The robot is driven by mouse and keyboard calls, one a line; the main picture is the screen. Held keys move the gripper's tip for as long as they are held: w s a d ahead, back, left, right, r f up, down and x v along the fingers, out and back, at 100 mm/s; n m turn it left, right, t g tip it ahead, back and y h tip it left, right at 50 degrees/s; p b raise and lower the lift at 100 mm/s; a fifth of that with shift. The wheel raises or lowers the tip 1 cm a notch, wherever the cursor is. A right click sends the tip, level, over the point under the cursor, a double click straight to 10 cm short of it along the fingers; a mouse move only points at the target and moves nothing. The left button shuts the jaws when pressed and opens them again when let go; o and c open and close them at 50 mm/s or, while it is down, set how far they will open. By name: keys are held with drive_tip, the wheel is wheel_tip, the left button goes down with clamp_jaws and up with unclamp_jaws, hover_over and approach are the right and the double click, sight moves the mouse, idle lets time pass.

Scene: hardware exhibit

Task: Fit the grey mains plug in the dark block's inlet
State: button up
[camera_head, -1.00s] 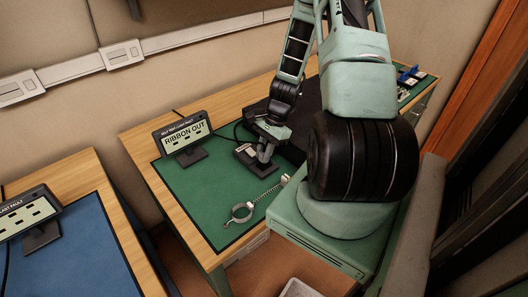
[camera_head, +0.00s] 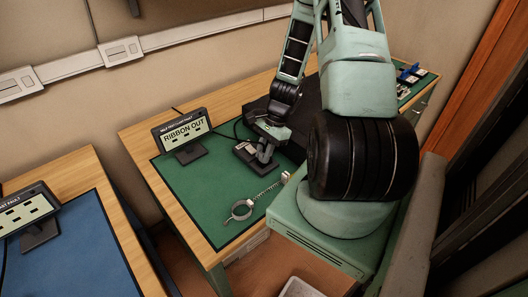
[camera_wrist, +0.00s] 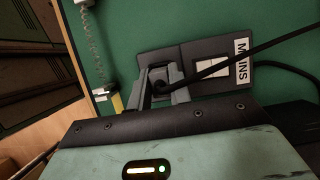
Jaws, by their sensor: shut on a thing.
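The dark block (camera_head: 244,150) lies on the green mat. In the wrist view the dark block (camera_wrist: 187,57) has a pale switch and a white MAINS label. My gripper (camera_head: 265,154) is down at the block's near side. In the wrist view my gripper (camera_wrist: 161,90) is shut on the grey mains plug (camera_wrist: 158,73), with a black cable running from it to the right over the block. The plug is at the block's end beside the switch. The inlet is hidden behind plug and fingers, and I cannot tell how far the plug is in.
A display reading RIBBON OUT (camera_head: 187,133) stands left of the block. A wrist strap with a coiled cord (camera_head: 242,209) lies on the mat (camera_head: 215,190) nearer me. A large dark case stands behind my gripper. The mat's front left is clear.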

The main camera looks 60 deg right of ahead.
drive_tip(key=shift+f, duration=0.3)
idle(0.4)
drive_tip(key=o, duration=0.7)
drive_tip(key=shift+c, duration=1)
drive_tip(key=shift+r, duration=0.1)
drive_tip(key=shift+o, duration=0.5)
drive_tip(key=shift+r, duration=0.25)
drive_tip(key=shift+r+p, duration=0.4)
drive_tip(key=shift+p, duration=0.15)
